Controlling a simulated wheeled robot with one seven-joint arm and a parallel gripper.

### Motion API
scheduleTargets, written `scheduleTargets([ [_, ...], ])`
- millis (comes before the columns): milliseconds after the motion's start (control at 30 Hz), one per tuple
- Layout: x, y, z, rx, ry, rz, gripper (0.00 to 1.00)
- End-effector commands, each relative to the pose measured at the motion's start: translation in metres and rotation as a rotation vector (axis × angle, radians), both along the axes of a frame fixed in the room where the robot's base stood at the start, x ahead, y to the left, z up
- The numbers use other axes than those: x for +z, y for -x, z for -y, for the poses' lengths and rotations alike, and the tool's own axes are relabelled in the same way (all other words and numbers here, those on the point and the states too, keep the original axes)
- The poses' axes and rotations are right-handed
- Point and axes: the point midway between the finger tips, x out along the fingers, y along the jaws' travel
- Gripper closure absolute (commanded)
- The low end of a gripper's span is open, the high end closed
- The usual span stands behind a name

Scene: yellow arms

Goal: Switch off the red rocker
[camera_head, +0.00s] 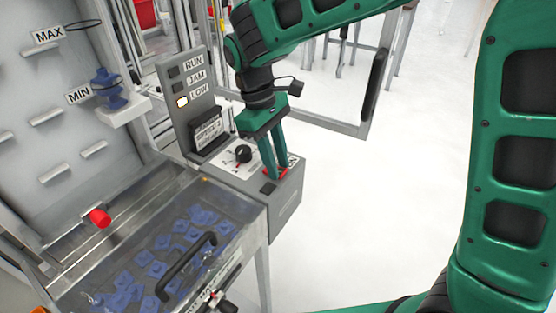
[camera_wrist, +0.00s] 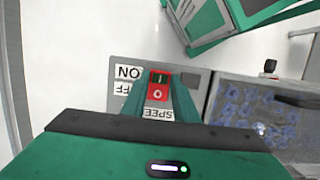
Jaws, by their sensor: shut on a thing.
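The red rocker (camera_wrist: 158,86) sits on the grey control box beside printed ON and OFF labels, which appear upside down in the wrist view. A white ring mark shows on its brighter lower half. In the head view only a little of the rocker (camera_head: 284,172) shows by the fingertips. My gripper (camera_head: 276,172) points down onto the box from above. In the wrist view its green fingers (camera_wrist: 158,92) stand on either side of the rocker and are shut on it. I cannot tell from these views which way the rocker is tipped.
A black knob (camera_head: 243,153) sits left of my fingers on the control box (camera_head: 277,212). Behind it stands a RUN, JAM, LOW lamp panel (camera_head: 187,95), LOW lit. A clear-lidded bin of blue parts with a black handle (camera_head: 187,266) is in front. Floor on the right is clear.

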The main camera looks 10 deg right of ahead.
Motion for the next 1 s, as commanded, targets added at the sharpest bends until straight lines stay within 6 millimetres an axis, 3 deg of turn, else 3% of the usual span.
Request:
scheduleTargets([
  [33, 0.000, -0.001, 0.000, -0.002, -0.001, 0.002, 0.71],
  [100, 0.000, -0.001, 0.000, -0.002, -0.001, 0.002, 0.55],
  [533, 0.009, -0.003, -0.002, 0.001, -0.002, 0.004, 0.55],
  [1000, 0.086, -0.015, -0.019, 0.001, -0.003, 0.002, 0.55],
])
